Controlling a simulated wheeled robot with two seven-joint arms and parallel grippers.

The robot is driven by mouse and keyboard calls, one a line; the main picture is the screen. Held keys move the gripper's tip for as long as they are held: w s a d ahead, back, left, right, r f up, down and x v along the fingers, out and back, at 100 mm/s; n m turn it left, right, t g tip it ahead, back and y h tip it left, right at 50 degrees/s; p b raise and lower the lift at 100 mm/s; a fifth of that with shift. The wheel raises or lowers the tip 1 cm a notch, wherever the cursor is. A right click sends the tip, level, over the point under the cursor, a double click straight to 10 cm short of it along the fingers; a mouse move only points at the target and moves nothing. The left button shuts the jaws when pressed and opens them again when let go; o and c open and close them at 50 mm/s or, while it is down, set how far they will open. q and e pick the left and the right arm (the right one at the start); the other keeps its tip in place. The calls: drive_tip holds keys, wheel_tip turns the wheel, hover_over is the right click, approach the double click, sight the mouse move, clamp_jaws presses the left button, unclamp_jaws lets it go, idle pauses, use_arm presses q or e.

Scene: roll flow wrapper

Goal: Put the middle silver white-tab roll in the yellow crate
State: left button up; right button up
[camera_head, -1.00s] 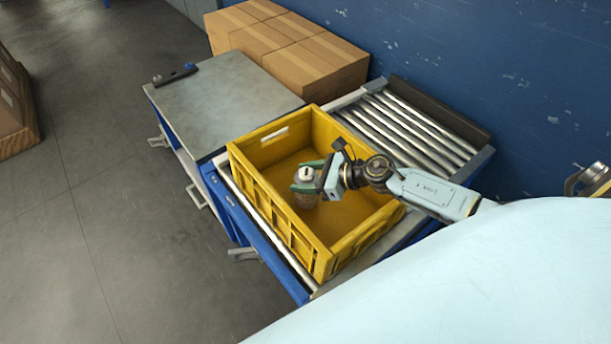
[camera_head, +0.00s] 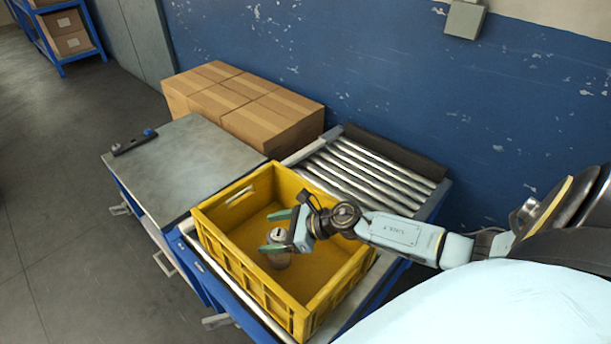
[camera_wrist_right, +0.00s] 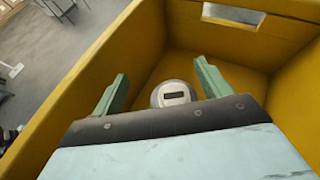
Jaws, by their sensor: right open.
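The silver roll (camera_head: 278,256) stands upright inside the yellow crate (camera_head: 262,293), on its floor. Its pale top with a dark slot faces up, and it also shows in the right wrist view (camera_wrist_right: 173,94). My right gripper (camera_head: 274,231) is over the crate at the roll, with its green fingers apart. In the right wrist view the two fingers (camera_wrist_right: 160,90) stand on either side of the roll, with gaps between them and it. The roll's lower part is partly hidden. My left gripper is not in view.
The crate sits on a roller conveyor (camera_head: 360,175) with bare rollers behind it. A grey table (camera_head: 185,160) adjoins it at left, carrying a small dark tool (camera_head: 133,142). Cardboard boxes (camera_head: 245,105) stand behind, against the blue wall (camera_head: 400,80).

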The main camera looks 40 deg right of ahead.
drive_tip(key=v, duration=1.1)
drive_tip(key=shift+s+d, duration=0.2)
drive_tip(key=shift+s, duration=0.05)
drive_tip(key=shift+r, duration=0.1)
